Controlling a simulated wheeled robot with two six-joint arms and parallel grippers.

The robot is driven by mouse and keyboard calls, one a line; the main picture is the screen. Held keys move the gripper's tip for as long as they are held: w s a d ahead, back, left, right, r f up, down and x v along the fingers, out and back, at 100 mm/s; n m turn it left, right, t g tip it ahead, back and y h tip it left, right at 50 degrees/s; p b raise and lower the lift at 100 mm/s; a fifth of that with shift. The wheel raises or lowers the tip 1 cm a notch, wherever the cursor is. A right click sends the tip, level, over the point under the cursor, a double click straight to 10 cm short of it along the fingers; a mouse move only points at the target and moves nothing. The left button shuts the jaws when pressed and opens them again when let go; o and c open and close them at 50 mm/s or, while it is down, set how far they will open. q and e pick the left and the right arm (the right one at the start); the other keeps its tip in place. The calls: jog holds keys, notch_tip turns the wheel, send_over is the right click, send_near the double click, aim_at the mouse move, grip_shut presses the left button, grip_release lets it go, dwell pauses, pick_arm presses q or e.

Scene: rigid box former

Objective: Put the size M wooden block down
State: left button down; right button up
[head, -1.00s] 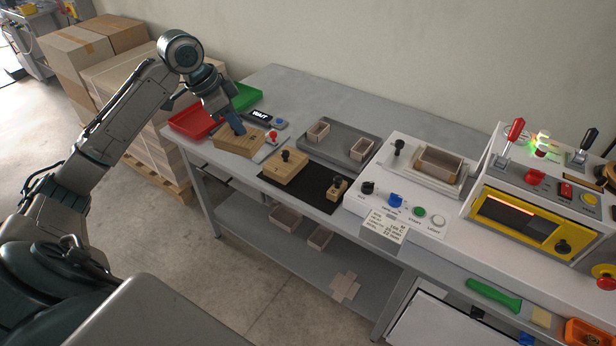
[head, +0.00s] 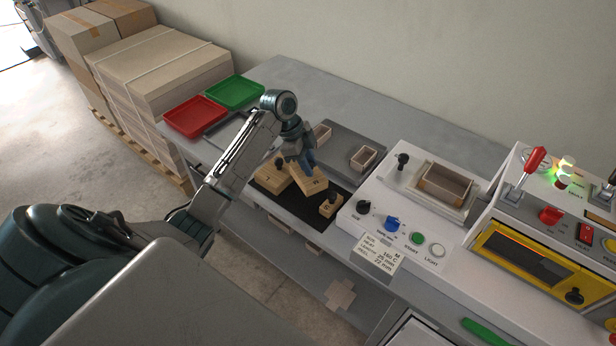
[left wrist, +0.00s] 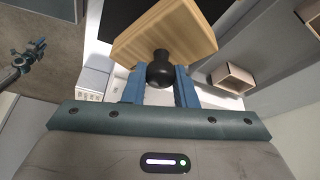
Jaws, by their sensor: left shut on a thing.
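My left gripper (head: 306,163) is shut on the black knob (left wrist: 160,70) of a wooden block (head: 311,181), taken to be the size M one. In the left wrist view this block (left wrist: 168,34) hangs from the blue fingers. In the head view it appears over the black mat (head: 297,203), between a larger knobbed block (head: 271,179) on the left and a small block (head: 328,206) on the right. I cannot tell whether it touches the mat.
Behind the mat is a grey tray (head: 345,145) with small open boxes (head: 363,158). A white machine (head: 385,215) with knobs and buttons stands to the right. A red tray (head: 195,117) and a green tray (head: 234,92) lie at the left end.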

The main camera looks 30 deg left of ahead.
aim_at(309, 179)
pick_arm(q)
notch_tip(309, 179, down, 3)
jog(key=shift+w+r+p, duration=0.1)
jog(key=shift+p, duration=0.2)
notch_tip(309, 179, down, 3)
jog(key=shift+f+p, duration=0.1)
jog(key=shift+p, duration=0.4)
jog(key=shift+f, duration=0.15)
jog(key=shift+f, duration=0.1)
jog(key=c, duration=1.2)
grip_release()
jog(key=shift+o, duration=0.2)
